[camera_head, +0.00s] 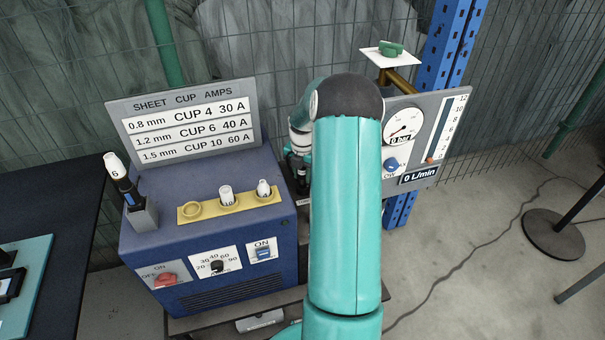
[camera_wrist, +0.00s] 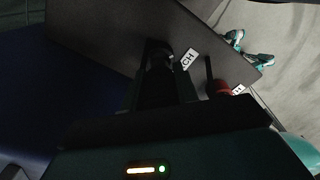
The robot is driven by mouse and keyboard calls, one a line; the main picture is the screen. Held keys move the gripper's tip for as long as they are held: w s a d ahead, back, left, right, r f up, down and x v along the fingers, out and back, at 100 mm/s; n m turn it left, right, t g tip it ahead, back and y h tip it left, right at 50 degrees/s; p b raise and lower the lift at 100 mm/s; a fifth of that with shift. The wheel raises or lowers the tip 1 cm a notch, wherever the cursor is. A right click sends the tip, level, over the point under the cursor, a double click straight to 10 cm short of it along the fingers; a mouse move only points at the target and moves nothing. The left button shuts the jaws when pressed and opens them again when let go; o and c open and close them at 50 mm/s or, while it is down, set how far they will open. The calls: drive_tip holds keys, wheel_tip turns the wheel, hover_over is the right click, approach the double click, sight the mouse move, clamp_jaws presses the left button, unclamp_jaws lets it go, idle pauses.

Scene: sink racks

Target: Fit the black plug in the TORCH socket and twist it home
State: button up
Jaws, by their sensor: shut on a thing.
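My gripper (camera_wrist: 178,85) is shut on the black plug (camera_wrist: 160,58), which is dark and hard to make out between the fingers in the wrist view. The plug is right beside a white label (camera_wrist: 189,59) reading "CH", the visible end of a word, on a dark panel (camera_wrist: 110,40). The TORCH socket itself is hidden, so I cannot tell whether the plug is seated or only over it. In the head view my gripper (camera_head: 299,168) is mostly hidden behind my teal arm, low against the right side of the blue welding machine (camera_head: 205,250).
A red fitting (camera_wrist: 222,87) sits beside another label ending in "H". A gauge panel (camera_head: 412,145) stands right of my arm by a blue post (camera_head: 452,50). The torch (camera_head: 122,182) stands in a holder on the machine's left, near a yellow cup rack (camera_head: 243,205).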

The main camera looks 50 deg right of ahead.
drive_tip(key=shift+f, duration=1.35)
idle(0.5)
drive_tip(key=o, duration=1.1)
wheel_tip(320, 180, up, 14)
drive_tip(key=shift+f, duration=0.1)
